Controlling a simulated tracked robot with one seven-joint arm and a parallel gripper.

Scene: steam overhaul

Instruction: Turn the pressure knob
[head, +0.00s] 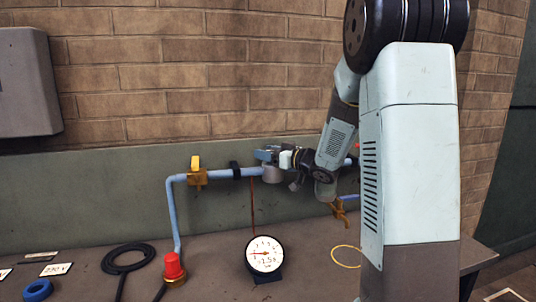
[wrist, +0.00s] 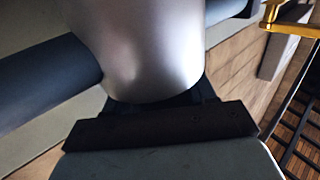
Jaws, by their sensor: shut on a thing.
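The pressure knob (wrist: 145,45) fills the upper middle of the wrist view as a smooth silver-grey rounded body. My gripper (head: 277,157) reaches in from the right in the head view and is shut on the knob, at a grey fitting (head: 270,174) on the blue pipe (head: 222,173). The jaws and arm partly hide the knob in the head view. In the wrist view, a dark jaw edge (wrist: 160,126) lies against its lower side. A round white gauge (head: 265,254) stands on the bench, its needle pointing left.
A yellow-handled valve (head: 196,172) sits left on the pipe, above a red-capped fitting (head: 174,268). A brass tap (head: 340,208) hangs to the right. A black hose coil (head: 128,258) and blue ring (head: 38,290) lie on the bench. The brick wall is close behind.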

